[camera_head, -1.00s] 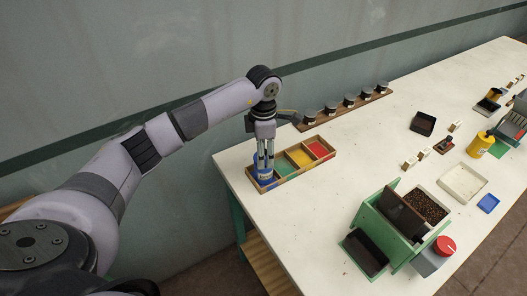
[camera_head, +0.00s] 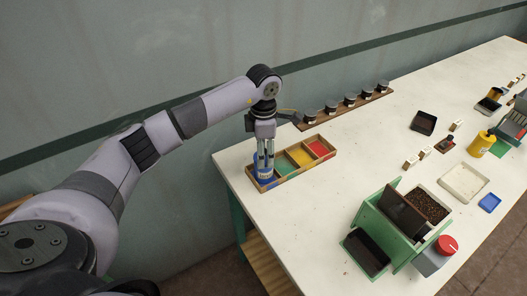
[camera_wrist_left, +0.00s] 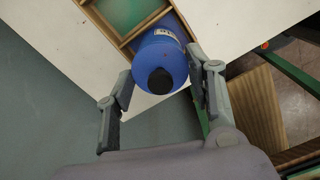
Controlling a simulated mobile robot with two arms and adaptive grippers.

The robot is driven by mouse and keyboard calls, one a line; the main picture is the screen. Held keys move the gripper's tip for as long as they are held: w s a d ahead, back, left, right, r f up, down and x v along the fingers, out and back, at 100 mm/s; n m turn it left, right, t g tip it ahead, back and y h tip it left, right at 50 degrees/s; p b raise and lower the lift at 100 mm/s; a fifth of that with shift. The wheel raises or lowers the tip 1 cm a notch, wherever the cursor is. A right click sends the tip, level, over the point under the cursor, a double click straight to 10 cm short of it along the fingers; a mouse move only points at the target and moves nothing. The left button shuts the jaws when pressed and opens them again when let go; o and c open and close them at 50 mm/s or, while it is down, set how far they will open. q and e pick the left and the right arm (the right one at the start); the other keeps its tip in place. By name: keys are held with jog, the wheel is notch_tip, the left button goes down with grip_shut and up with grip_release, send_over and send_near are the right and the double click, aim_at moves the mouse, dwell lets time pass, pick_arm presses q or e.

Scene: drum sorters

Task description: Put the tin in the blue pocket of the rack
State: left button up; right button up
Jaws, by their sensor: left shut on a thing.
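The tin (camera_head: 264,173) is blue with a pale label. In the left wrist view the tin (camera_wrist_left: 160,62) shows its blue top and a black knob. My left gripper (camera_head: 265,158) is shut on it, pointing down with one finger on each side; it also shows in the left wrist view (camera_wrist_left: 161,70). The tin is upright at the blue pocket (camera_head: 268,184), at the near-left end of the wooden rack (camera_head: 291,175). Whether it touches the pocket floor is hidden. The rack's green, yellow and red pockets look empty. My right gripper is not in view.
A wooden strip (camera_head: 330,118) with several dark-topped jars stands behind the rack. A green machine (camera_head: 385,235) with a bean-filled tray is at the front right. A black tray (camera_head: 423,123) lies further right. The white table (camera_head: 330,195) is clear between rack and machine.

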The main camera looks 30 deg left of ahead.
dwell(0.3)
pick_arm(q)
jog(key=o, duration=1)
jog(key=shift+o, duration=0.4)
jog(key=o, duration=0.4)
jog(key=shift+r, duration=0.15)
jog(key=shift+r+p, duration=2)
jog(key=shift+r, duration=1.4)
